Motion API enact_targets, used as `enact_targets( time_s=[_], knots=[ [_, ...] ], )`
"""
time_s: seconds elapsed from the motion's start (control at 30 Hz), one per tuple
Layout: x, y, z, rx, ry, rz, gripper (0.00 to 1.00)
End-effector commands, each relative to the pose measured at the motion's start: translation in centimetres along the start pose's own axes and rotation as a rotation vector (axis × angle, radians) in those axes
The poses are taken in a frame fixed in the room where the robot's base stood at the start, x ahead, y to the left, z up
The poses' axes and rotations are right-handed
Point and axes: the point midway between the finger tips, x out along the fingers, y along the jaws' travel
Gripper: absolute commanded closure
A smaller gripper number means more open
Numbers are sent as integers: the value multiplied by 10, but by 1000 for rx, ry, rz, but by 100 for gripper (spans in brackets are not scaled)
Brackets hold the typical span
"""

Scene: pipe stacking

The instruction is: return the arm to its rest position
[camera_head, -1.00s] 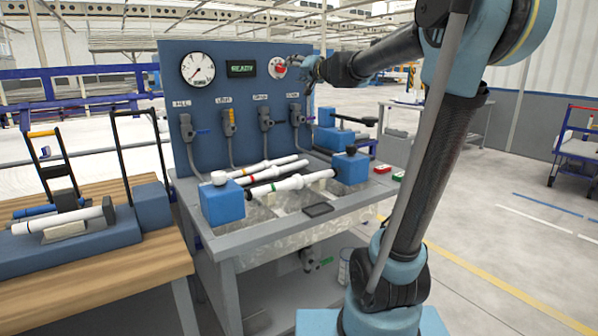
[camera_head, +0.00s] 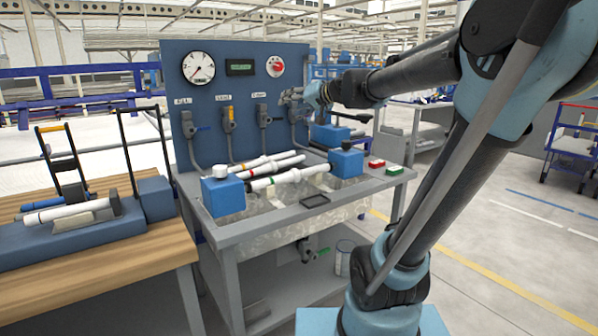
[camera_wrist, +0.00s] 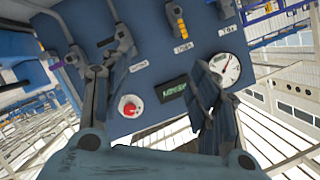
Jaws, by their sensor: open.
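My gripper (camera_head: 290,98) is in front of the right part of the blue panel (camera_head: 240,135), a little below the red knob (camera_head: 275,67). In the wrist view the gripper (camera_wrist: 155,85) has its two fingers spread wide apart with nothing between them. The panel with the red knob (camera_wrist: 130,106), the dark display (camera_wrist: 172,90) and the gauge (camera_wrist: 226,70) shows beyond the fingers. My arm reaches in from the right side of the head view and hides part of the background.
Below the panel is a test bench with white pipes (camera_head: 290,177) between blue blocks (camera_head: 223,196). Red and green buttons (camera_head: 394,170) are on its right edge. A wooden table (camera_head: 110,262) with a blue fixture stands at the left.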

Motion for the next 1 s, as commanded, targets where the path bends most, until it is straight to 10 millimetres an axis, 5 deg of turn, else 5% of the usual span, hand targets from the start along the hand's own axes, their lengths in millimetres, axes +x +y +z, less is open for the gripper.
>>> enact_targets(
  time_s=[0.2, 0.6, 0.8, 1.0],
  knots=[
    [-49, 42, 119, -48, -240, 127, 45],
    [-166, 147, 308, -37, -631, 515, 45],
    [-224, 188, 370, -3, -754, 720, 45],
    [-250, 205, 392, 14, -799, 814, 45]
  ],
)
